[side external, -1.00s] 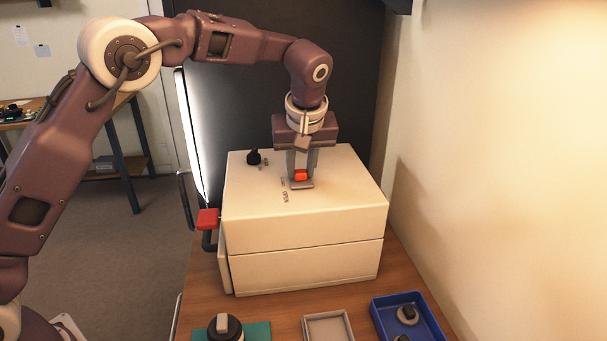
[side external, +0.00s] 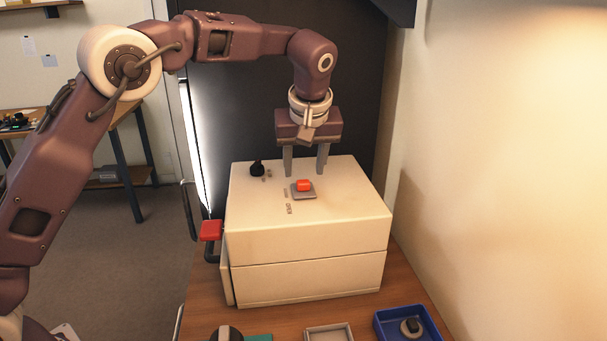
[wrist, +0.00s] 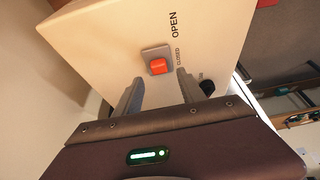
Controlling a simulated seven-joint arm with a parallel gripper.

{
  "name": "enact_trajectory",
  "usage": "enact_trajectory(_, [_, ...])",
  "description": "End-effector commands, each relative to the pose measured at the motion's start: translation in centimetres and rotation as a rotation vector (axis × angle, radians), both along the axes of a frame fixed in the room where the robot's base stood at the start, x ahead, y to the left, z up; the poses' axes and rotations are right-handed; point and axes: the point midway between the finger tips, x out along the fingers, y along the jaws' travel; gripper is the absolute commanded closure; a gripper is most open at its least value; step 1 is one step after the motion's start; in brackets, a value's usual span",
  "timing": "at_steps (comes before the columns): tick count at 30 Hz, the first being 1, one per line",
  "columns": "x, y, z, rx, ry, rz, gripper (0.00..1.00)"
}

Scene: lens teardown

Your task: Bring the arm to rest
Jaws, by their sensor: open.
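My gripper (side external: 306,173) is open and empty above the top of the cream box (side external: 310,235). Its two fingers are spread apart and also show in the wrist view (wrist: 158,92). An orange-red switch (side external: 303,185) on a grey plate sits on the box top, just below and in front of the fingers, not touched by them. In the wrist view the switch (wrist: 157,66) lies beyond the fingertips, beside the printed words OPEN and CLOSED.
A black knob (side external: 257,168) stands on the box top at left. A red-ended handle (side external: 211,230) sticks out at the box's left side. A blue tray (side external: 381,327) with a dark part, a grey tray (side external: 345,326) and a green mat (side external: 258,338) lie in front. A wall is at right.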

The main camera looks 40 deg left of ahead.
Motion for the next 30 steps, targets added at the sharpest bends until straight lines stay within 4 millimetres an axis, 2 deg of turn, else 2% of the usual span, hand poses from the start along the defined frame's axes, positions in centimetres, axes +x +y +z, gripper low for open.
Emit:
enact_trajectory(3, [-0.6,-0.7,2.1,-0.001,-0.003,-0.001,0.53])
enact_trajectory(6, [-0.9,-0.9,3.0,-0.001,-0.001,0.001,0.53])
enact_trajectory(19, [-1.0,-1.0,3.3,-0.001,0.000,0.000,0.53])
enact_trajectory(21, [-1.7,-0.6,4.1,-0.007,0.001,-0.016,0.53])
enact_trajectory(23, [-3.4,0.2,5.5,-0.022,0.005,-0.054,0.53])
enact_trajectory(26, [-8.8,2.1,8.4,-0.054,0.007,-0.177,0.53])
enact_trajectory(29, [-16.0,3.4,10.1,-0.073,-0.006,-0.335,0.53])
enact_trajectory(30, [-19.1,3.7,10.2,-0.073,-0.017,-0.399,0.53])
